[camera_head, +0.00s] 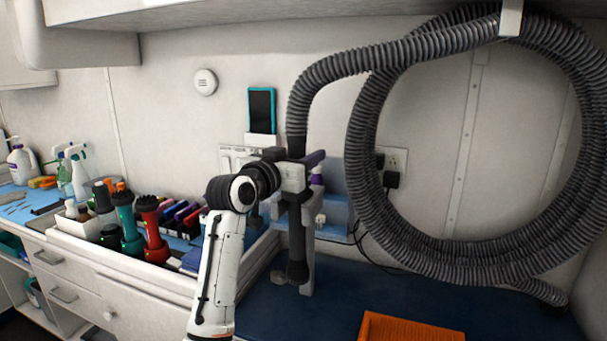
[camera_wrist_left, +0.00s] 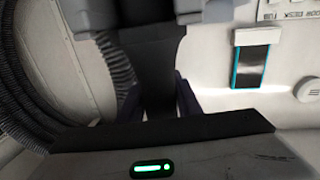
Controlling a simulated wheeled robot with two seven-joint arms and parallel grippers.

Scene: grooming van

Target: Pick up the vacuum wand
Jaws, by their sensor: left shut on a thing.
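The vacuum wand (camera_head: 297,240) is a dark upright tube in the middle of the head view. A ribbed grey hose (camera_head: 297,118) joins its top, and its lower end hangs beside a grey stand (camera_head: 308,270). My left gripper (camera_head: 297,178) is shut around the wand's upper part, below the hose. In the left wrist view the dark wand (camera_wrist_left: 150,70) runs upward in front of the camera, with the hose (camera_wrist_left: 118,68) to its left. My gripper body covers part of the wand. I cannot tell whether the wand touches the stand. My right gripper is not in view.
The hose coils in large loops (camera_head: 365,150) on the right wall. Clippers (camera_head: 152,228) and bottles (camera_head: 75,172) stand on the left counter. An orange tray (camera_head: 410,328) lies on the dark blue surface (camera_head: 345,300) at front right. A teal-framed device (camera_head: 262,110) is on the wall.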

